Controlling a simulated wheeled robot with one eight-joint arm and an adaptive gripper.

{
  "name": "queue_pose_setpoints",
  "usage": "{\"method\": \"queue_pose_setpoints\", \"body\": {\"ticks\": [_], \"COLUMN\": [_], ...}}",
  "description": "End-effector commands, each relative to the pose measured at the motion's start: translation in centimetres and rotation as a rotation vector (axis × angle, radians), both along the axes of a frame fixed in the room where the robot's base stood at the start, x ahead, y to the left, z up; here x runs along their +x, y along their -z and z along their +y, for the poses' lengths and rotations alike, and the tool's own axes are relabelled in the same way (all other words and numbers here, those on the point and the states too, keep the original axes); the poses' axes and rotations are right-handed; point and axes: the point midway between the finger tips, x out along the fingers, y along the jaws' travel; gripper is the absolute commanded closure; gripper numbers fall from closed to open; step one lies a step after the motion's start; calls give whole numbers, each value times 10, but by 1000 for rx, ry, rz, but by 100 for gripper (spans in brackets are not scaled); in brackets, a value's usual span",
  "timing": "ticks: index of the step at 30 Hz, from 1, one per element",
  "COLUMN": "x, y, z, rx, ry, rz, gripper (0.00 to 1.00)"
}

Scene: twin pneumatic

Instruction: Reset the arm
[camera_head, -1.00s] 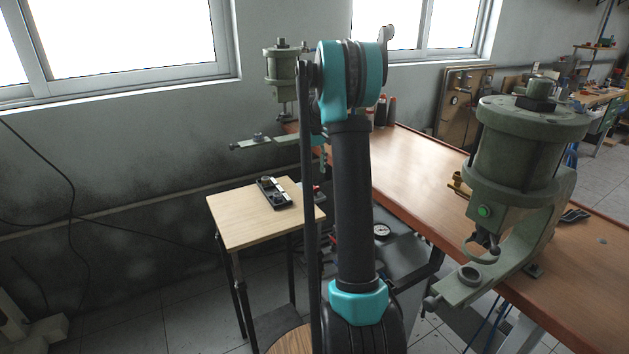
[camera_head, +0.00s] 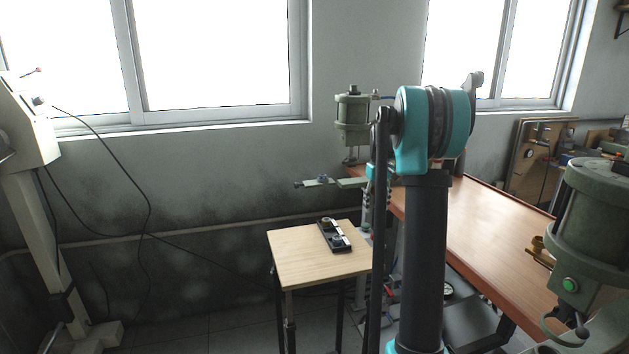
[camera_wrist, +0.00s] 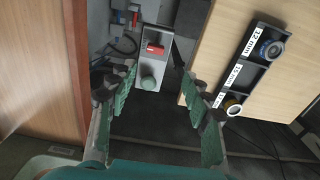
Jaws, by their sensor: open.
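My gripper (camera_wrist: 160,98) shows in the wrist view with its two green-padded fingers spread wide apart. Nothing is between the fingertips. Beyond them, lower down, is a grey box (camera_wrist: 151,68) with a red switch and a round green button. In the head view my arm (camera_head: 424,250) stands upright right of centre, its teal elbow at the top. The gripper itself cannot be made out in the head view.
A small wooden table (camera_head: 300,262) carries a black tray (camera_head: 334,236), also in the wrist view (camera_wrist: 247,70). A long brown workbench (camera_head: 485,235) lies to the right. One green press (camera_head: 353,120) stands behind my arm, another (camera_head: 590,230) at the right edge. A white stand (camera_head: 35,200) is at left.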

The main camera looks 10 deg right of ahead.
Motion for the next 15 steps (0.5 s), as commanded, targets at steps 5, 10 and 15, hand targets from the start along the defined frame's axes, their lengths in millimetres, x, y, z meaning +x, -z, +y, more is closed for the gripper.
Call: {"method": "queue_pose_setpoints", "body": {"ticks": [5, 10, 15], "x": [-52, -114, -182], "y": [7, 22, 45], "z": [30, 59, 84], "rx": [-6, -8, -2], "ry": [28, 64, 101], "rz": [-54, -120, -186], "gripper": [50, 50, 50]}}
